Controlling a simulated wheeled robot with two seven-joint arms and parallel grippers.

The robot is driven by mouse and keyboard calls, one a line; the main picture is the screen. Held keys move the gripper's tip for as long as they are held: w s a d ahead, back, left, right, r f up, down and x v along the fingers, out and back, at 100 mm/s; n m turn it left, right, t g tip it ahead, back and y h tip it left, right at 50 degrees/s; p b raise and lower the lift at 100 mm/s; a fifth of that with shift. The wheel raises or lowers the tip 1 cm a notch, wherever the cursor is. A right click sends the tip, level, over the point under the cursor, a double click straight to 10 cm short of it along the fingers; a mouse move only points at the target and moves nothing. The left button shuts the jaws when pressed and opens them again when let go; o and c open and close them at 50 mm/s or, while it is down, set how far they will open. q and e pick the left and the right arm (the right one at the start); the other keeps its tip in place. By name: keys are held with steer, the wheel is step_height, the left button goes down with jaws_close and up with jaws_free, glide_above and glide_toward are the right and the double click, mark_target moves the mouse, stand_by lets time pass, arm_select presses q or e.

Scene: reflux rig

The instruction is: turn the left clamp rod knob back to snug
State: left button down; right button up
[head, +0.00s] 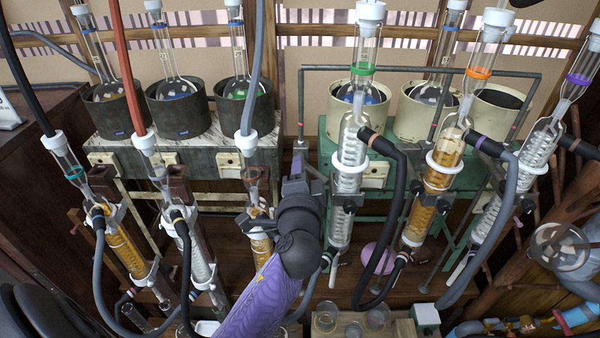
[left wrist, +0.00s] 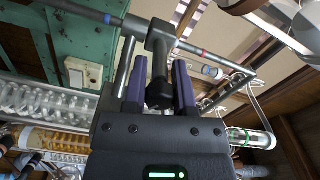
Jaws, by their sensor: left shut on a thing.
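My left gripper (head: 299,168) reaches up from the bottom of the head view on its purple arm, up to the left upright rod (head: 300,105) of the grey frame. In the left wrist view the two purple fingers of the left gripper (left wrist: 160,92) are shut on a dark clamp knob (left wrist: 159,88), one finger on each side. The knob's stem runs up to a dark clamp (left wrist: 161,36) on the grey rod (left wrist: 205,50). In the head view the gripper hides the knob. My right gripper is in neither view.
A glass condenser (head: 352,150) stands close right of the gripper, with a black hose (head: 402,200) beyond it. Another condenser (head: 258,205) with a grey hose stands close left. Heating mantles (head: 180,105) with flasks line the back. Glass beakers (head: 352,322) stand at the front.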

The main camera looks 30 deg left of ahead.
arm_select(q)
steer(key=shift+r, duration=0.1)
steer(key=shift+c, duration=2.1)
jaws_free()
steer(key=b+v, duration=0.2)
steer(key=v, duration=0.8)
